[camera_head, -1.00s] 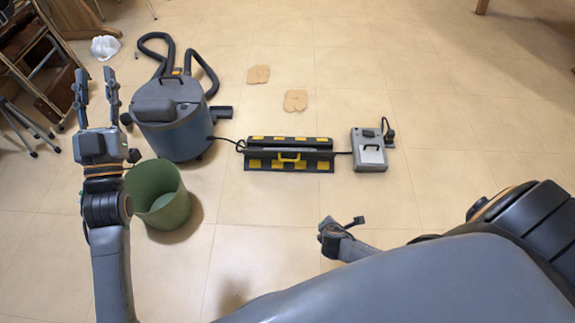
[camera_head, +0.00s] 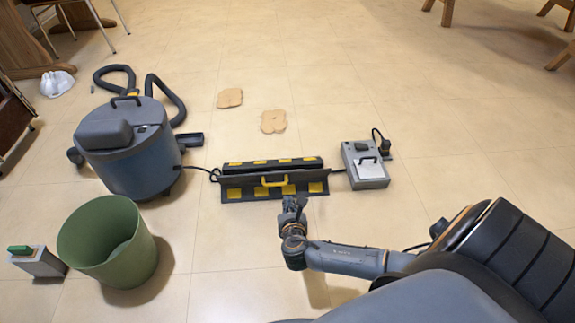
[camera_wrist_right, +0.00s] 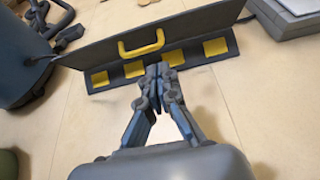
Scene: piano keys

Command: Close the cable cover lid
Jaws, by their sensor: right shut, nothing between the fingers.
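The cover's base (camera_head: 272,167) with yellow marks is behind the lid. My left gripper is out of view.
A blue-grey vacuum (camera_head: 125,150) with a hose stands left of the cover, and a green bin (camera_head: 108,240) is in front of it. A grey box (camera_head: 364,165) sits right of the cover, with a cable between. The floor beyond is mostly clear.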

